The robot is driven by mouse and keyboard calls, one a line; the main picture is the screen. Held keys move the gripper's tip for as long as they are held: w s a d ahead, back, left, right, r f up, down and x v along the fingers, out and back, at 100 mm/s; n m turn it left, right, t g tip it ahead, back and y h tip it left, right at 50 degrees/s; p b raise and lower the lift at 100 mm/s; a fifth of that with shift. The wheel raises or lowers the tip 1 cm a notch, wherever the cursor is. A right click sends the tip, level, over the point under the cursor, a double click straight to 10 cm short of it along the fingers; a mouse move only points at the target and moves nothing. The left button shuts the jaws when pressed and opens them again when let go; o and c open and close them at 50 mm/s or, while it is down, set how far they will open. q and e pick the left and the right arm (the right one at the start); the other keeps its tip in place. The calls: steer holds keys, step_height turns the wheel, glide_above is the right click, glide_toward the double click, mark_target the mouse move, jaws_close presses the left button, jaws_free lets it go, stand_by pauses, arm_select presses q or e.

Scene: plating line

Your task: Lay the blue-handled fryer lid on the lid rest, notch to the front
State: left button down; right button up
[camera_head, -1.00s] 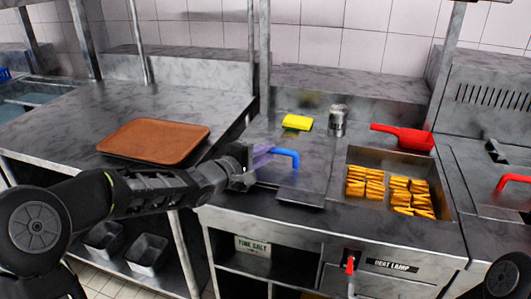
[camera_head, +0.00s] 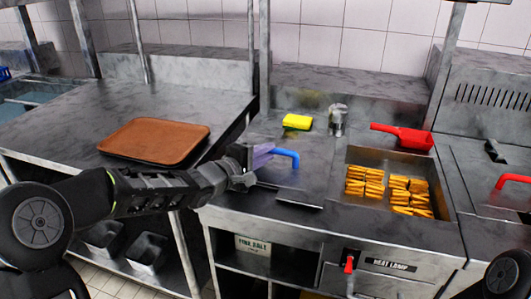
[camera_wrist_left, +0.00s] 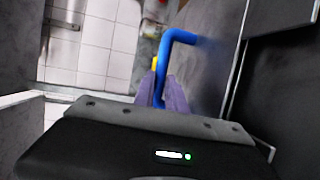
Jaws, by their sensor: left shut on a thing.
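My left gripper (camera_head: 258,160) is shut on the blue handle (camera_head: 287,154) of the fryer lid. The handle also shows in the left wrist view (camera_wrist_left: 180,38), between the purple fingers of the gripper (camera_wrist_left: 164,92). The grey metal lid (camera_head: 300,177) is at the counter left of the fries bin, low over or on the counter top; I cannot tell whether it touches. Its grey blends with the counter, so I cannot make out the notch or tell the lid rest apart. My right gripper is out of view.
A yellow sponge (camera_head: 297,121) and a metal can (camera_head: 338,120) stand behind the lid. A red scoop (camera_head: 404,136) lies behind the fries bin (camera_head: 351,209). A brown tray (camera_head: 156,158) is on the left table. A red handle (camera_head: 512,181) is at right.

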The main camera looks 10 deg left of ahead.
arm_select(q)
steer(key=c, duration=1.3)
jaws_free()
steer(key=shift+r, duration=0.1)
steer(key=shift+f, duration=0.2)
steer(key=shift+s+a+r, duration=0.15)
steer(key=shift+s+a, duration=0.15)
steer(key=shift+s, duration=0.15)
steer(key=p+v, duration=0.1)
steer(key=v, duration=0.5)
steer(key=shift+s+r, duration=0.2)
steer(key=shift+s, duration=0.2)
